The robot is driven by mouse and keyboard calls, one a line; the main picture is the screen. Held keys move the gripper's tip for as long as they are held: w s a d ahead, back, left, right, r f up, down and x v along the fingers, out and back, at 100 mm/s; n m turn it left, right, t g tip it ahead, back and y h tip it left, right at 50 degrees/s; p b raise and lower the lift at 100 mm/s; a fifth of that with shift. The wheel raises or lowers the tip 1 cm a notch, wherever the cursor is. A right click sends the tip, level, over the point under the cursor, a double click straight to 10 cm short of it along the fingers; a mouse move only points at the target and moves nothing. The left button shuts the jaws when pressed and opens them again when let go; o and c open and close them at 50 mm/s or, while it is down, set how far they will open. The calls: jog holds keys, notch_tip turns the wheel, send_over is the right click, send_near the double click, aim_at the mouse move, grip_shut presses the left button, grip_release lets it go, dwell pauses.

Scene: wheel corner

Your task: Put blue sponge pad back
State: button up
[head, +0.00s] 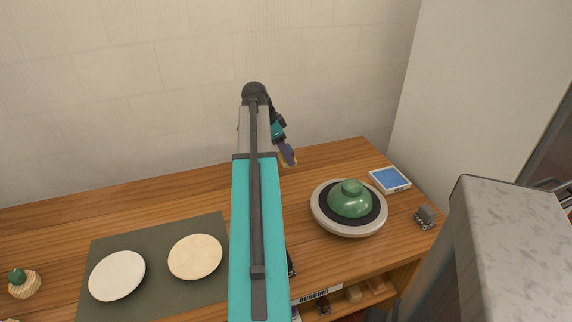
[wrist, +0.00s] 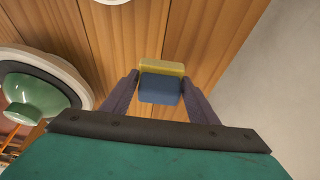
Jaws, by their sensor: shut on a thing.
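My gripper (wrist: 160,79) is shut on the blue sponge pad (wrist: 160,89), which has a blue layer and a yellow layer. The fingers lie along its left and right sides in the wrist view. In the head view my gripper (head: 287,153) is above the wooden table behind the wheel, and only a small yellowish part of the pad shows at its tip. A blue square with a white rim (head: 390,179) lies at the table's right side, apart from my gripper.
A potter's wheel (head: 325,219) carries an upturned green bowl (head: 350,201). A small grey object (head: 425,216) is to its right. Two pale discs (head: 117,276) (head: 195,257) lie on a dark mat (head: 160,287). The back wall (head: 120,110) and a grey-topped block (head: 515,230) bound the space.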

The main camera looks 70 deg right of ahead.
jog(key=shift+f, duration=0.4)
jog(key=shift+f, duration=0.1)
jog(key=shift+f+p, duration=0.4)
jog(key=shift+f, duration=1.85)
jog(key=shift+f, duration=0.25)
jog(key=o, duration=1.3)
jog(key=b+v, duration=0.1)
jog(key=v, duration=1.3)
jog(key=shift+w, duration=0.1)
